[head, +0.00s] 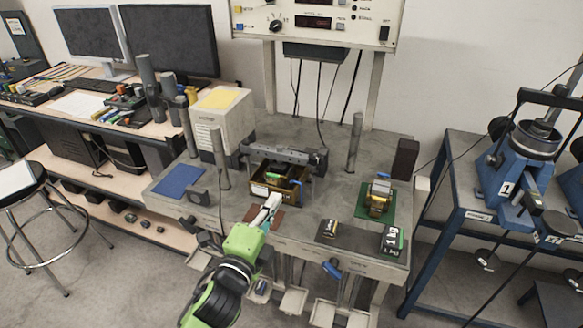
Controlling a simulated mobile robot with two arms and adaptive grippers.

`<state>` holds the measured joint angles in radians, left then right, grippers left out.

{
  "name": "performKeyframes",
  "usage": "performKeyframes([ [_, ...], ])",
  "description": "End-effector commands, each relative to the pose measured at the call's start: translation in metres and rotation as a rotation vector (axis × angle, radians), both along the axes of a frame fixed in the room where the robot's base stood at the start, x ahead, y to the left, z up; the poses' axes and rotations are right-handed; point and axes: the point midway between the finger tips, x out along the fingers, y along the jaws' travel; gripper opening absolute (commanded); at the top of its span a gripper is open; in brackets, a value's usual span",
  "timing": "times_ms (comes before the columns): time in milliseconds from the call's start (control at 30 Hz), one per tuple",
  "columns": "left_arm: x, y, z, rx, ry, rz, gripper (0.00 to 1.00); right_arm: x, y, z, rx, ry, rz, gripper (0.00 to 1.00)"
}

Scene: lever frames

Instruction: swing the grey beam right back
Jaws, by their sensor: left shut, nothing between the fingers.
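The grey beam (283,155) lies across the workbench top, running left to right above the back of a small brown box (293,192) with coloured parts in it. Its right end meets a dark block-like piece. Whether the beam has a hinge there is too small to tell. My left gripper (272,200) reaches in from below on a green arm. It is shut and empty, in front of the box's front side and apart from the beam. My right gripper is not in view.
Metal posts stand on the workbench (300,228), including one right of the beam (354,142). A green board (376,200) and dark weights (391,239) are at the right. A blue mat (180,181) and a beige box (222,118) are at the left.

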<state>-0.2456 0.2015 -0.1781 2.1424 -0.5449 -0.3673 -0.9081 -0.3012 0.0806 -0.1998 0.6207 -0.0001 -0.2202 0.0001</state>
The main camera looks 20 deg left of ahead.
Motion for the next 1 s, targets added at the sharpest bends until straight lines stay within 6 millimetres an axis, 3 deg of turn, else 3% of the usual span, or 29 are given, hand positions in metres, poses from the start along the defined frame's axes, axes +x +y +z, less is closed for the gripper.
performKeyframes([
  [167, 0.022, -0.001, 0.004, 0.002, -0.002, 0.001, 0.00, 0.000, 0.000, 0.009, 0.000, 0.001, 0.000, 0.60],
  [600, 0.103, -0.003, 0.003, -0.004, 0.001, 0.002, 0.00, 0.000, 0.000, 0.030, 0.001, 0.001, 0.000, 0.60],
  [800, 0.126, -0.004, 0.002, -0.003, 0.000, 0.002, 0.00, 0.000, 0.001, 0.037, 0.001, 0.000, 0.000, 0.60],
  [1000, 0.136, -0.004, 0.001, -0.002, 0.001, 0.002, 0.00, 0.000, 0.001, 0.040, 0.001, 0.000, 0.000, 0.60],
])
